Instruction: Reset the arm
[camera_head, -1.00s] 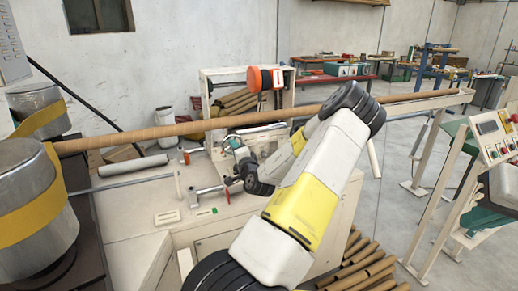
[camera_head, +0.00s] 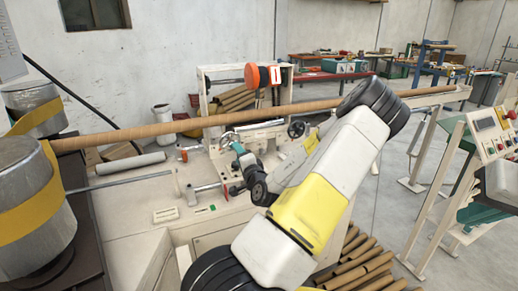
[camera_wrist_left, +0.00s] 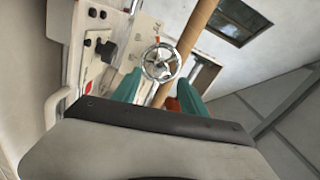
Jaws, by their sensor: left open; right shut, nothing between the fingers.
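Large metal rollers with a yellow band (camera_head: 35,200) stand at the left. An orange disc (camera_head: 251,76) is on the machine frame behind the tube. A control panel (camera_head: 493,135) stands at the right. Several cut tubes (camera_head: 365,265) lie low beside the bench.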

